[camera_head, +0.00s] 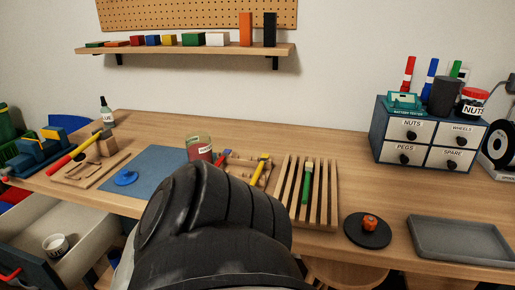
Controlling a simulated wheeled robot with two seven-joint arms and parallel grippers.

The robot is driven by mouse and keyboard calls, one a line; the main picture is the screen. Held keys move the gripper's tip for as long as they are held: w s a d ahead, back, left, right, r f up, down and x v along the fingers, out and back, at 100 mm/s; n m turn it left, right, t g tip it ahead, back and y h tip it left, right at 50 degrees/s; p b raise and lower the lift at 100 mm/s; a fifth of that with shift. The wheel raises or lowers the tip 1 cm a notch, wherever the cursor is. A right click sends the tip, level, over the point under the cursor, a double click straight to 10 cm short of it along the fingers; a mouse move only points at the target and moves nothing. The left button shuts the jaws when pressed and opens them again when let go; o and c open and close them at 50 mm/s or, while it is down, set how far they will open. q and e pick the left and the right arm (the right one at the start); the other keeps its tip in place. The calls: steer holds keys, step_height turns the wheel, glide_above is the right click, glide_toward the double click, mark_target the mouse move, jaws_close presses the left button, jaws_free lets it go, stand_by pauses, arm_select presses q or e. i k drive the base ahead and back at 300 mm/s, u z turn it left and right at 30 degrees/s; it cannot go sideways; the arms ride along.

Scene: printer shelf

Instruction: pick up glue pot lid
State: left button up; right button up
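A small blue round piece with a raised knob (125,177) lies on the blue-grey mat (160,165) at left of the bench; it looks like a lid. A glass jar with a red label (199,149) stands at the mat's back right corner. Its lettering is too small to read. A small dark bottle with a pale label (106,112) stands at the back left. A large dark part of my own arm fills the bottom middle and hides the bench front there. Neither gripper shows, so nothing is seen held.
A slatted wooden rack (327,190) holds a green-handled brush. A black disc (352,232) bears an orange piece, and a grey tray (470,240) lies at right. A labelled drawer cabinet (427,138) stands behind. An open drawer (88,235) holds a white cup at lower left.

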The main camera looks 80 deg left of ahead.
mark_target(127, 177)
steer(key=k, duration=1.5)
steer(key=u, duration=0.05)
